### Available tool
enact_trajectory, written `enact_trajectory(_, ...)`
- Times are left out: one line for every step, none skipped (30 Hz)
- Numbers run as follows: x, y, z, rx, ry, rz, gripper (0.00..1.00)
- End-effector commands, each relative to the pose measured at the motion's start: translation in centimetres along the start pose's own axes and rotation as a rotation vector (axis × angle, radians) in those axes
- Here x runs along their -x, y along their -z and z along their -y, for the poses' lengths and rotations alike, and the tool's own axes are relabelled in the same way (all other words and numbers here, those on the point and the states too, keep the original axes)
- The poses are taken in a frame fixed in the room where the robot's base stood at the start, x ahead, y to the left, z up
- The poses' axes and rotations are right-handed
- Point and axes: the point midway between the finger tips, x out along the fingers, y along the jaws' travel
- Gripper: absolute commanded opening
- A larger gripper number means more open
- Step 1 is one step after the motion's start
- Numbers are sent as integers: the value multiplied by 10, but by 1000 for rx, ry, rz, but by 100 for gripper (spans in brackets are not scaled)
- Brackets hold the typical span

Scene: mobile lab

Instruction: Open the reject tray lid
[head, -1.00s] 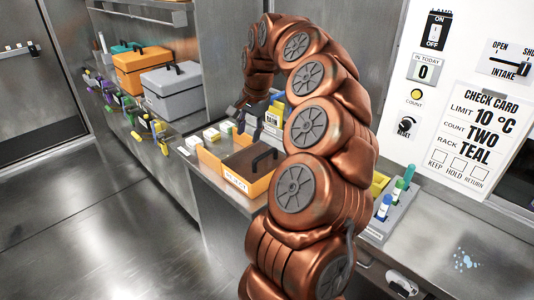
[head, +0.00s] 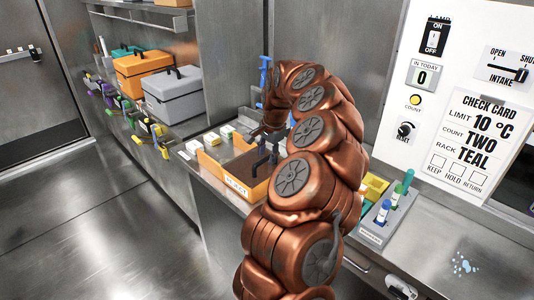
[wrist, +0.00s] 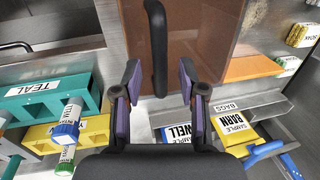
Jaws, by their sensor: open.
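The reject tray (head: 237,186) is an orange box with a white REJECT label, on the counter left of my arm. Its brown see-through lid (wrist: 205,40) appears to lie flat over it. A black bar handle (wrist: 157,45) stands up from the lid. My gripper (wrist: 159,80) is open, with one purple-padded finger on each side of the handle's near end. I see no clear contact between fingers and handle. In the head view the gripper is dark, close to the handle and partly hidden by my arm.
A teal rack (wrist: 45,98), yellow rack (wrist: 92,130) and sample bags (wrist: 238,135) lie near my gripper. A grey rack with tubes (head: 378,226) stands right of my arm. Grey (head: 175,94) and orange cases sit further left.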

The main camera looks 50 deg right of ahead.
Motion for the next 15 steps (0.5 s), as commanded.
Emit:
enact_trajectory(-2,0,0,1,0,0,41)
enact_trajectory(-4,0,0,1,0,0,41)
enact_trajectory(-5,0,0,1,0,0,41)
enact_trajectory(-5,0,0,1,0,0,41)
enact_trajectory(-5,0,0,1,0,-1,41)
enact_trajectory(-5,0,0,1,0,-1,41)
enact_trajectory(-5,0,0,1,0,-1,41)
enact_trajectory(-5,0,0,1,0,-1,41)
enact_trajectory(-5,0,0,1,0,-1,41)
enact_trajectory(-5,0,0,1,0,0,38)
enact_trajectory(-5,0,0,1,0,0,35)
enact_trajectory(-5,0,0,1,0,0,31)
enact_trajectory(-5,0,0,1,0,0,28)
enact_trajectory(-5,0,0,1,0,0,25)
enact_trajectory(-5,0,0,1,0,0,20)
